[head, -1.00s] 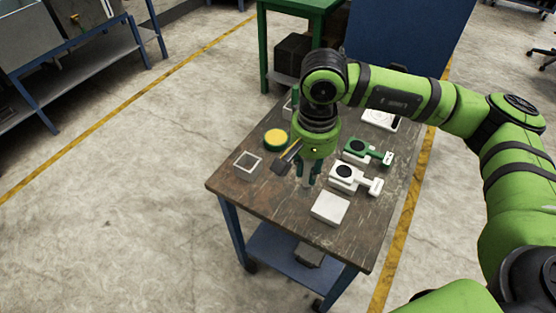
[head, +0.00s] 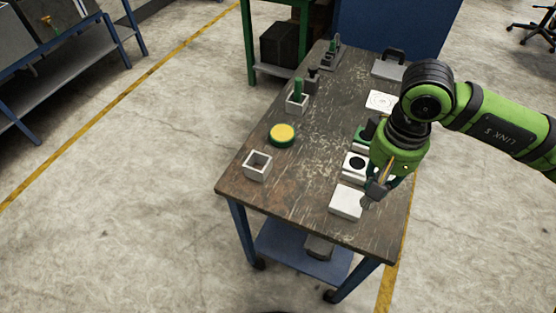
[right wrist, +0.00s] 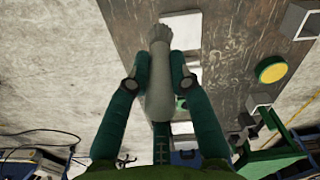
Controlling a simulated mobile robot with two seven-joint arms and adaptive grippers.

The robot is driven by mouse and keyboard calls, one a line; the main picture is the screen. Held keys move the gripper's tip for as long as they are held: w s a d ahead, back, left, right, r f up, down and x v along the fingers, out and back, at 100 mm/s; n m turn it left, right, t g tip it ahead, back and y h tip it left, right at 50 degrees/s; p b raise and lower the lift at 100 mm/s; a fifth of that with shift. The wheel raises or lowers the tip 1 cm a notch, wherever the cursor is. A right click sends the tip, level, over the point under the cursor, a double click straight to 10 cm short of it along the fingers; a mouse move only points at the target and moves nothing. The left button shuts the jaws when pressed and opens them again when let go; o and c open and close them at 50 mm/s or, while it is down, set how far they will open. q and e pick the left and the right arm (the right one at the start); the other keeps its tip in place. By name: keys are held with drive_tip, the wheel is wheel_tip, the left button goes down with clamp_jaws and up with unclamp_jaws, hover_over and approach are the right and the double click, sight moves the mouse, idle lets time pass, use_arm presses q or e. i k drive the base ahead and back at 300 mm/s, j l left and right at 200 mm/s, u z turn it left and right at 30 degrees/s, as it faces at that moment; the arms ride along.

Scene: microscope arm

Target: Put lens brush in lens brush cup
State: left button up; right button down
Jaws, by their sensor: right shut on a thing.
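My right gripper (head: 376,190) is at the right side of the table, beside and above the white block (head: 346,202). In the right wrist view its two fingers (right wrist: 160,84) are shut on a pale grey brush (right wrist: 158,60), its flared, bristle-like tip pointing away from the palm. In the head view the brush is mostly hidden by the gripper. An open white square cup (head: 257,166) stands empty at the front left of the table. Another white square cup (head: 297,105) further back holds a green-handled thing. Which cup is for the brush cannot be told. My left gripper is not in view.
A yellow and green round tin (head: 282,135) sits between the cups. White (head: 355,165) and green parts, partly hidden by my arm, lie along the right side, with a flat white piece (head: 381,102) behind. The table's middle (head: 315,155) is clear.

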sight(258, 171)
drive_tip(key=i+j+z, duration=0.15)
drive_tip(key=j, duration=1)
drive_tip(key=j+z, duration=0.2)
drive_tip(key=j, duration=0.95)
